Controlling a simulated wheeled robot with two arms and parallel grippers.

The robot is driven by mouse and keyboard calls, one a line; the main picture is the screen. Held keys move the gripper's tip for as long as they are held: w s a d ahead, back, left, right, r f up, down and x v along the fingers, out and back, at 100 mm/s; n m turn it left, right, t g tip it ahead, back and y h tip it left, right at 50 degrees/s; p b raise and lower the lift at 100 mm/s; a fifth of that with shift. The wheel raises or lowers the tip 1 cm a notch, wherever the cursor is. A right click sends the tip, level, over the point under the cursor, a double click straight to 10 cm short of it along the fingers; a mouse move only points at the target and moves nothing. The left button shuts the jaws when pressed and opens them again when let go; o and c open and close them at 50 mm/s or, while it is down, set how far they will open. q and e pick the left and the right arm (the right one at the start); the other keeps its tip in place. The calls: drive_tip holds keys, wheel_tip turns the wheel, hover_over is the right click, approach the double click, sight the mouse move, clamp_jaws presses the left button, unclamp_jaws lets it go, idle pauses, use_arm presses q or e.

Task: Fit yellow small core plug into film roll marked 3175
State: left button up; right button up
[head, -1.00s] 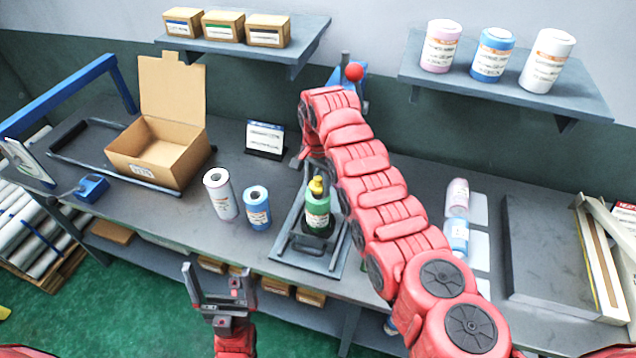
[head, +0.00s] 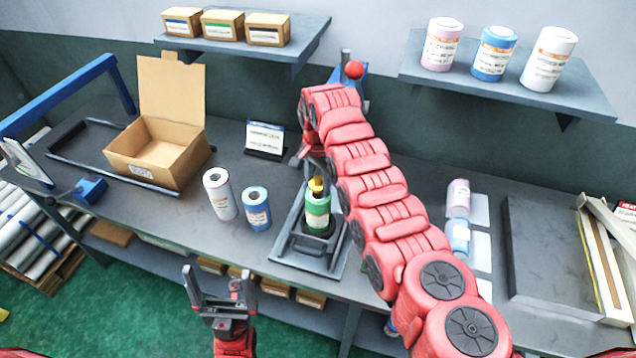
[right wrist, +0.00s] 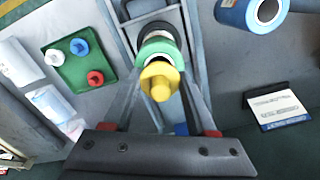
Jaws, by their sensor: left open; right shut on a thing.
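The yellow core plug (head: 316,184) is at the top end of the green-banded film roll (head: 318,208). The roll stands upright in a grey metal fixture (head: 298,250) on the bench; its number is not legible. In the right wrist view, the plug (right wrist: 160,82) lines up with the green roll end (right wrist: 157,47); I cannot tell how deep it sits. My right gripper (right wrist: 161,76) is shut on the plug, with a finger on each side. In the head view my arm partly hides it. My left gripper (head: 220,284) is open and empty before the bench's front edge.
A white roll (head: 220,194) and a blue roll (head: 256,209) stand left of the fixture. An open cardboard box (head: 150,158) is further left. In the right wrist view, a green tray (right wrist: 80,62) holds white, blue and red plugs. A label card (head: 265,138) stands behind.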

drive_tip(key=shift+f+b, duration=0.5)
drive_tip(key=shift+f, duration=0.35)
idle(0.5)
drive_tip(key=shift+r, duration=0.2)
drive_tip(key=shift+r, duration=0.5)
idle(0.4)
drive_tip(key=shift+f+b, duration=0.1)
drive_tip(key=shift+b, duration=0.45)
idle(0.3)
drive_tip(key=shift+b, duration=0.4)
drive_tip(key=shift+f+b, duration=0.3)
drive_tip(key=shift+f, duration=0.3)
idle(0.5)
